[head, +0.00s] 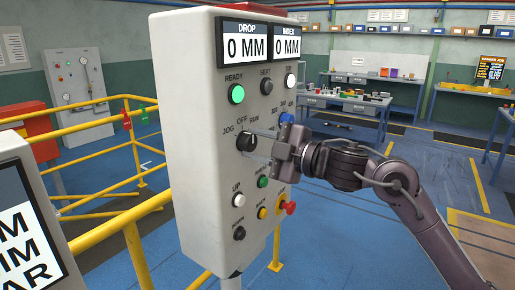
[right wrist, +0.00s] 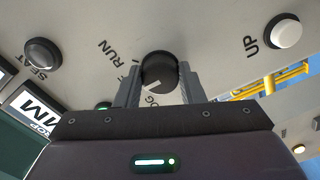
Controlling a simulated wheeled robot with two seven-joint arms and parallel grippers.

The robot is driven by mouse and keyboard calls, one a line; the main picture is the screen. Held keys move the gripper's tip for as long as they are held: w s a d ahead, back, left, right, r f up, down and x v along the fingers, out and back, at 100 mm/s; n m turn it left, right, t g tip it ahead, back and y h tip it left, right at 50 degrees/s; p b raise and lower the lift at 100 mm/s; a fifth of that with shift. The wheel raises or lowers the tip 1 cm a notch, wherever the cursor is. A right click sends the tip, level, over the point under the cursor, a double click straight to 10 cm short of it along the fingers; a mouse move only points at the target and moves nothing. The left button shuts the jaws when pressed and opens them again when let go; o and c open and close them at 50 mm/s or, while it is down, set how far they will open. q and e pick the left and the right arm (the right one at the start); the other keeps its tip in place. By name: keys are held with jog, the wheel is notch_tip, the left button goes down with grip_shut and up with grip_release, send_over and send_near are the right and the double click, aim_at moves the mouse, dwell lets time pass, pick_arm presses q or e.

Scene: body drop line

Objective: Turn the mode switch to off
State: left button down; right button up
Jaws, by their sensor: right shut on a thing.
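The mode switch (head: 246,142) is a round black knob on the front of the grey control panel (head: 188,120), with JOG, OFF and RUN printed around it. In the right wrist view the knob (right wrist: 159,68) has a white pointer mark directed toward the partly hidden JOG label. My right gripper (head: 259,144) reaches in from the right. Its two fingers (right wrist: 159,82) stand on either side of the knob, shut on it. The OFF label is mostly hidden by a finger in the wrist view. My left gripper is not in view.
Near the knob are a green READY light (head: 237,94), a dark SEAT button (head: 266,87), a white UP button (head: 239,200) and a red button (head: 289,208). Displays above read 0 MM. Yellow railings (head: 105,231) stand left; workbenches (head: 345,105) stand behind. Floor at right is open.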

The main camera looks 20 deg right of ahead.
dwell(0.4)
jog(key=o, duration=1)
jog(key=shift+s, duration=0.1)
jog(key=shift+s+d+f+b, duration=0.15)
jog(key=shift+s+d+b, duration=0.1)
jog(key=shift+d+b, duration=0.1)
jog(key=b+v, duration=0.3)
jog(key=v, duration=0.4)
jog(key=shift+a, duration=0.1)
